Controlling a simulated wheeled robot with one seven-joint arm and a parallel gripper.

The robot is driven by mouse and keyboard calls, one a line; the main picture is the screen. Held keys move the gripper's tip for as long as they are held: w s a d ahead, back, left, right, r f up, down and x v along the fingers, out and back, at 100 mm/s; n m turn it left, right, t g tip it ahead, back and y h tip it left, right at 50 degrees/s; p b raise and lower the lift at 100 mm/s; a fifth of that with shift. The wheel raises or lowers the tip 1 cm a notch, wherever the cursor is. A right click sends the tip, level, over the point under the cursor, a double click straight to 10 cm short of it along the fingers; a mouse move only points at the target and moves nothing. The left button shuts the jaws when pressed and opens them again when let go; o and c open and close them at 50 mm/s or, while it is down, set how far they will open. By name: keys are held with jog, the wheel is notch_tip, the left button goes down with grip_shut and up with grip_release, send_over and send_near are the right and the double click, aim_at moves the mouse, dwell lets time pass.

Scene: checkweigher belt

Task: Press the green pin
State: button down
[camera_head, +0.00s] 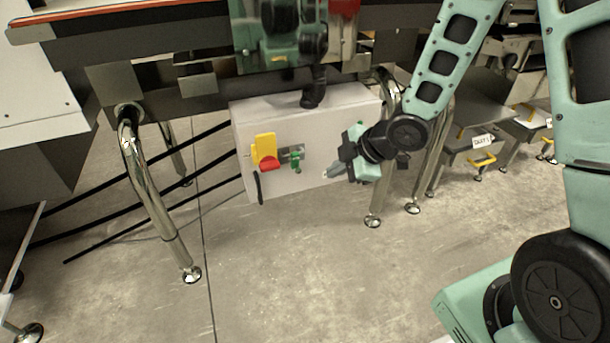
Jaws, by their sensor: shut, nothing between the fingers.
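A small green pin (295,158) sticks out from the front of a light grey box (318,122) under the belt frame. Just left of it on the same face are a yellow part (263,147) and a red piece (269,164) below it. My gripper (329,174) is shut and empty. It points left, in front of the box's right part, to the right of the pin and slightly lower. A gap shows between its fingertips and the pin in the picture. I cannot tell the depth between them.
The belt frame (150,30) runs above the box. A shiny metal leg (150,190) stands at the left and more legs (430,160) stand at the right. Black cables (150,178) run left from the box. The concrete floor (290,260) in front is clear.

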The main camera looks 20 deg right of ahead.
aim_at(299, 170)
jog(key=w+a+f+b, duration=0.4)
jog(key=w+f, duration=0.3)
jog(key=w, duration=0.2)
jog(key=shift+b, duration=0.75)
jog(key=shift+f, duration=0.1)
jog(key=shift+w+r+p, duration=0.35)
jog(key=shift+w+p, duration=0.45)
jog(key=shift+p, duration=0.4)
jog(key=shift+w+f, duration=0.2)
jog(key=shift+w, duration=0.15)
